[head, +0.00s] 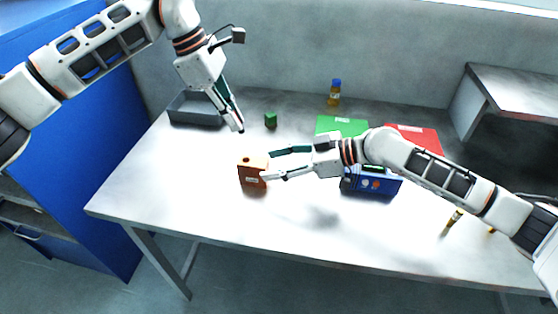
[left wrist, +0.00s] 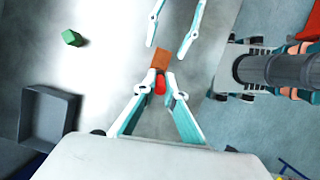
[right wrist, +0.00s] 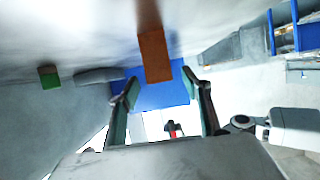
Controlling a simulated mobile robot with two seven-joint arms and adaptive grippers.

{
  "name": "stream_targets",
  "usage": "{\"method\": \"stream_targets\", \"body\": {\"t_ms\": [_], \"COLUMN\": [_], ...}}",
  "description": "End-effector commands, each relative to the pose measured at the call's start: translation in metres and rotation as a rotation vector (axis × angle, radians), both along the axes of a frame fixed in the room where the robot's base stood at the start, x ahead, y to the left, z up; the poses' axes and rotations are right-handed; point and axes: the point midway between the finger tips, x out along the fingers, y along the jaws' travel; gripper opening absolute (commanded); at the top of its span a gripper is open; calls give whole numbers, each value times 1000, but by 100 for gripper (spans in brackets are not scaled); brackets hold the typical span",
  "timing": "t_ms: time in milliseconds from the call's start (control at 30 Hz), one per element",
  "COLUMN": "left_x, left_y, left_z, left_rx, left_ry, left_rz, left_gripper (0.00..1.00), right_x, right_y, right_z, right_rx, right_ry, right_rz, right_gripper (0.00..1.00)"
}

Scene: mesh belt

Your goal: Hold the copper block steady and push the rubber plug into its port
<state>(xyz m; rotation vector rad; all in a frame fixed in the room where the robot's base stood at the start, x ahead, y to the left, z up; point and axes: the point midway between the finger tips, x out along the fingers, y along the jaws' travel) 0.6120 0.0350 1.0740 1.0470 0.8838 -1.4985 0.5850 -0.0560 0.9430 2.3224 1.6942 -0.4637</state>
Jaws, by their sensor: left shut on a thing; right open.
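The copper block (head: 252,173) stands on the table in the head view, with a dark port in its top. It also shows in the left wrist view (left wrist: 160,58) and the right wrist view (right wrist: 155,55). My left gripper (head: 239,129) is above and behind the block, pointing down. In the left wrist view it is shut on the red rubber plug (left wrist: 160,85), which overlaps the block's near edge there; the gap cannot be judged. My right gripper (head: 267,164) is open at the block's right side. In the right wrist view the block lies just beyond its spread fingertips (right wrist: 160,83).
A grey tray (head: 196,112) and a green cube (head: 270,119) are at the back left. A blue-capped bottle (head: 334,97), green panel (head: 341,126), red panel (head: 418,137) and blue box (head: 378,185) are to the right. The table's front left is clear.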

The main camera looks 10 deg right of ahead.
Motion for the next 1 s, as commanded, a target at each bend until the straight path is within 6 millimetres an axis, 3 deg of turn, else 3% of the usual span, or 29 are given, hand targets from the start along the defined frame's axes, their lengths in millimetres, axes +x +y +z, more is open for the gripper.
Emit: {"method": "stream_targets", "body": {"t_ms": [600,1000], "left_x": [0,0], "left_y": [0,0], "left_z": [0,0], "left_rx": [0,0], "left_ry": [0,0], "left_rz": [0,0], "left_gripper": [0,0], "right_x": [28,32], "right_y": [86,99], "right_z": [-36,-42], "right_rx": [2,1], "right_ry": [-1,-1], "right_rz": [-1,-2], "right_gripper": [49,49]}}
